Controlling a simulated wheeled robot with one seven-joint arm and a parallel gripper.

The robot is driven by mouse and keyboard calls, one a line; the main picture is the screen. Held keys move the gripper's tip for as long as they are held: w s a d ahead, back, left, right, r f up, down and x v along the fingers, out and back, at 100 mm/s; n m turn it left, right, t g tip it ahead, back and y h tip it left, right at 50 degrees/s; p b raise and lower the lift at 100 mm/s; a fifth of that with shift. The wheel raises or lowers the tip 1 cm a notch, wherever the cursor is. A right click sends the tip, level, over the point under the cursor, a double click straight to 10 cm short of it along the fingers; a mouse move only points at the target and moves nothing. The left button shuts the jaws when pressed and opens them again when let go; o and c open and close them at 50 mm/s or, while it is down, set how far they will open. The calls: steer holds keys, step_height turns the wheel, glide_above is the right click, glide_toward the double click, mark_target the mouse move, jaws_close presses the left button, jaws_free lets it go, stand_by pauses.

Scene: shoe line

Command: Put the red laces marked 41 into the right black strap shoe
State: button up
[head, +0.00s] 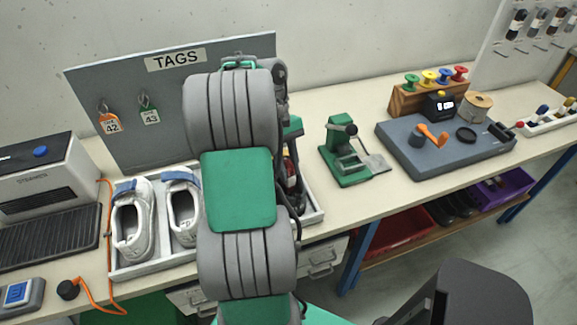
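My arm covers the middle of the head view, and my gripper is hidden behind it. A grey tray (156,266) on the bench holds a pair of white shoes with blue straps, the left one (133,222) and the right one (182,209). Beside my arm, over the tray's right part, a narrow dark thing with some red and white (291,180) shows. I cannot tell whether it is a shoe or laces. No 41 mark is readable. Dark shoes (452,207) lie on the shelf under the bench.
The TAGS board (130,83) carries tags 42 and 43. A steamer (45,175) stands left. A green press (350,160), a grey-blue station (440,152) and coloured spools (428,78) are right. A rack board (525,38) holds dark bundles. Red (405,232) and purple (508,186) crates are below.

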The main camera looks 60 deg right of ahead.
steer(key=o, duration=0.4)
steer(key=p+v, duration=0.7)
steer(key=shift+w+d+r, duration=0.1)
steer(key=shift+w+r, duration=0.05)
steer(key=shift+r, duration=0.25)
steer(key=shift+f, duration=0.1)
